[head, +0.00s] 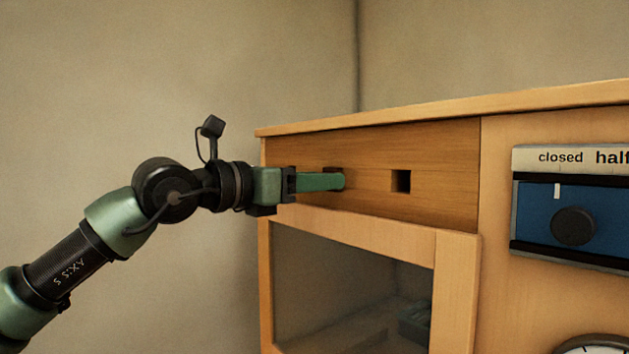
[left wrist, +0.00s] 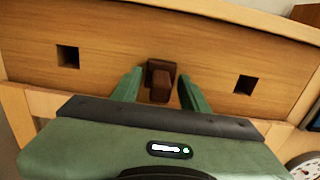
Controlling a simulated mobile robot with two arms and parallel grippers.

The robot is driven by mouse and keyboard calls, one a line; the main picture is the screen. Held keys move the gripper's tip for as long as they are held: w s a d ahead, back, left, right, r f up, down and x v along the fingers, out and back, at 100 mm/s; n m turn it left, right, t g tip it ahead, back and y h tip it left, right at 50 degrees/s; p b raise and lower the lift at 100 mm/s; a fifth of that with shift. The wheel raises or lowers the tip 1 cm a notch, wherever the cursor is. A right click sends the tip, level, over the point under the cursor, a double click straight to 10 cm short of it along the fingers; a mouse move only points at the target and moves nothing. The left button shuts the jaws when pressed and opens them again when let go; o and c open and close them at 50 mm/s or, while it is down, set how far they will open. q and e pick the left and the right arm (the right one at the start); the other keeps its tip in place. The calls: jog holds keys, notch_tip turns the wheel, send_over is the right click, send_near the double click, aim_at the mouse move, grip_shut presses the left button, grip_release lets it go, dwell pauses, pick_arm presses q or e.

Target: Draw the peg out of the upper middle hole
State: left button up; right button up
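The peg (left wrist: 160,84) is dark brown and sits in the middle of the upper wooden panel (left wrist: 205,58), sticking out toward me. In the head view a little dark brown of it shows by my fingertips. My left gripper (head: 338,180) reaches the panel from the left. In the left wrist view its green fingers (left wrist: 160,75) stand on either side of the peg, with a narrow gap on each side. It is open and not gripping. How deep the peg sits is hidden. My right gripper is in neither view.
Empty square holes flank the peg: one at left (left wrist: 68,56), one at right (head: 401,181). Below is a glass-fronted door (head: 350,285). To the right are a blue panel with a black knob (head: 573,226), a "closed/half" label (head: 580,157) and a dial (head: 597,346).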

pick_arm(q)
grip_shut()
jog(key=shift+s+a+f+b, duration=0.1)
jog(key=shift+s+a+b, duration=0.15)
jog(key=shift+a+b, duration=0.15)
jog(key=b+v, duration=0.4)
jog(key=v, duration=0.5)
jog(key=shift+s+a+b, duration=0.15)
jog(key=shift+s+b, duration=0.05)
jog(key=shift+b, duration=0.2)
dwell(0.4)
jog(key=shift+w, duration=0.1)
